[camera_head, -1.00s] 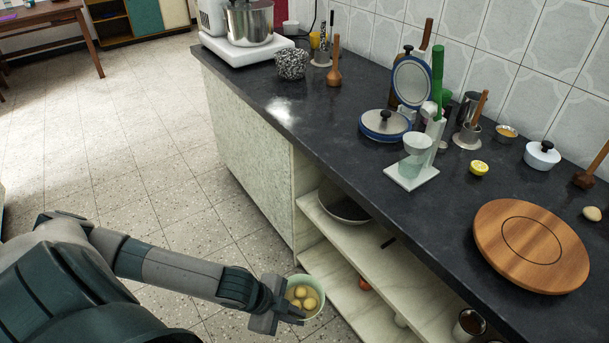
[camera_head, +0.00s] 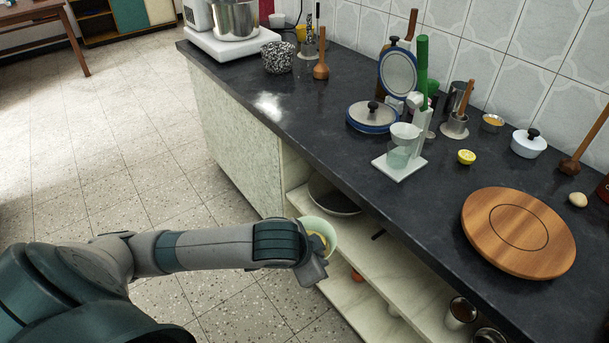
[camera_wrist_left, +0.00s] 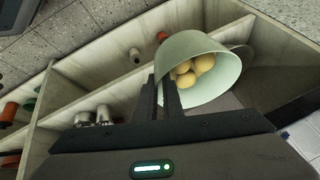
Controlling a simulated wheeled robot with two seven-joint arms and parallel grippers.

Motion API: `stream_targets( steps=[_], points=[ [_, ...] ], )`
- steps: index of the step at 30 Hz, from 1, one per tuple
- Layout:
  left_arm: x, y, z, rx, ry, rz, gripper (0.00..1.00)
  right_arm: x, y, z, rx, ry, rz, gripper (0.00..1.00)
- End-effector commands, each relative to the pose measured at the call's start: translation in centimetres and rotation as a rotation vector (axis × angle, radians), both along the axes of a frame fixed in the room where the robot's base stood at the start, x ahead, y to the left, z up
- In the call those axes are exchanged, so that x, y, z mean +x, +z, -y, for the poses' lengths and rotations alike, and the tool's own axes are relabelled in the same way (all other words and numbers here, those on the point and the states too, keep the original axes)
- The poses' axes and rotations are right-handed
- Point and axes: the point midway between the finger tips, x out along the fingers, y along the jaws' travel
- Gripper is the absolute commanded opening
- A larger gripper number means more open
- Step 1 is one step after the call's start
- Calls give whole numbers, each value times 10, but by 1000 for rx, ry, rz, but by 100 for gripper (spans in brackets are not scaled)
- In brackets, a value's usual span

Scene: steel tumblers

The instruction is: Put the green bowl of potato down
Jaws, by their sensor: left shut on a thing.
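The pale green bowl (camera_head: 322,231) of potatoes is at the end of my left arm in the head view, at the front of the open shelves under the counter. In the left wrist view the bowl (camera_wrist_left: 208,62) holds several yellow potatoes (camera_wrist_left: 193,70). My left gripper (camera_wrist_left: 167,92) is shut on the bowl's rim. In the head view my left gripper (camera_head: 312,268) is partly hidden by its own wrist. The upper shelf (camera_head: 375,252) is just beside the bowl. My right gripper is not in view.
A dark-filled round bowl (camera_head: 333,198) stands on the upper shelf close to the green one. The counter (camera_head: 330,140) above carries a wooden board (camera_head: 518,232) and several kitchen items.

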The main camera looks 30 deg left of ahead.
Motion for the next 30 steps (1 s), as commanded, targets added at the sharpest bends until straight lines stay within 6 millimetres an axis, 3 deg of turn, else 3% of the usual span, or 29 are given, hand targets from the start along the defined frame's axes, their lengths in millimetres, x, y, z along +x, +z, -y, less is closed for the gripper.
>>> stream_targets(
  steps=[3, 15, 30],
  points=[
    [13, 22, 6, -4, 82, 4, 0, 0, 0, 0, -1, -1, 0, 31],
    [38, 69, 13, -2, 277, 0, 0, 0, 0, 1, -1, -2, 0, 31],
    [49, 89, 16, 3, 353, 2, 0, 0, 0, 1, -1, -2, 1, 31]
  ],
)
